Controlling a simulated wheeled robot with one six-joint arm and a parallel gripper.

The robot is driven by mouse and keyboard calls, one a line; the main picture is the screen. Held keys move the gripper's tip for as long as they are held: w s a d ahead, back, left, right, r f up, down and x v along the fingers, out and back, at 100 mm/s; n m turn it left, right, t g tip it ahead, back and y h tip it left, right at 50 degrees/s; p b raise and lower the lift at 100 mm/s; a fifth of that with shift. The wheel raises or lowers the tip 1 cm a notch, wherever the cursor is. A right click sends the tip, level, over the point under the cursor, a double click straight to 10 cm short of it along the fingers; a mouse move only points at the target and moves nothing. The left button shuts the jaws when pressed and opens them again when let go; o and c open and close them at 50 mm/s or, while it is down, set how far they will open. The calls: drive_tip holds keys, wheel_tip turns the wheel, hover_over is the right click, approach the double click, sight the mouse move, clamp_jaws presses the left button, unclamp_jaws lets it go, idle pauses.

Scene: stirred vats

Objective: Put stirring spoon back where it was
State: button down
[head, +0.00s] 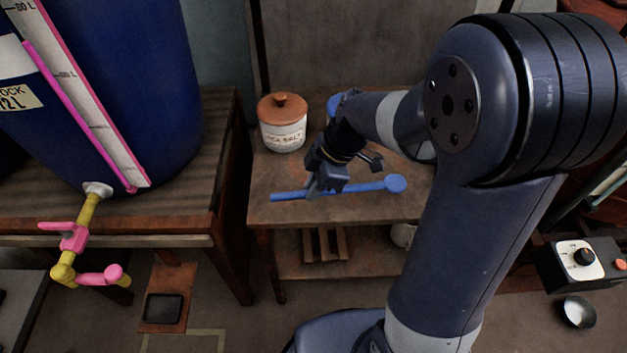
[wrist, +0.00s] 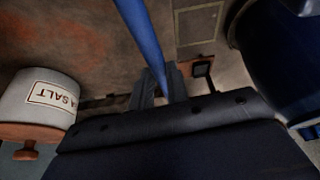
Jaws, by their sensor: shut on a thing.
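The blue stirring spoon (head: 362,187) lies nearly level across the front part of the small wooden table (head: 300,212) in the head view, its round end to the right and its handle end near the table's left edge. My gripper (head: 326,188) is shut on its handle, left of the middle. In the wrist view the blue handle (wrist: 142,38) runs up from between my fingertips (wrist: 158,88). I cannot tell whether the spoon touches the tabletop or is just above it.
A sea salt jar (head: 283,124) with a brown lid stands on the table behind my gripper. A big blue vat (head: 150,90) with a yellow and pink tap (head: 76,236) stands on a bench at left. A dial box (head: 580,262) and a small bowl (head: 578,312) are at right.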

sight(308, 211)
wheel_tip(308, 211, down, 4)
drive_tip(key=shift+b, duration=1.2)
drive_tip(key=shift+f+b, duration=0.95)
drive_tip(key=shift+b, duration=0.25)
drive_tip(key=shift+f+b, duration=0.3)
drive_tip(key=shift+b, duration=0.2)
drive_tip(key=c, duration=1.3)
unclamp_jaws()
drive_tip(key=p+v, duration=0.2)
drive_tip(key=v, duration=0.8)
drive_tip(key=shift+d+r, duration=0.2)
drive_tip(key=shift+r, duration=0.15)
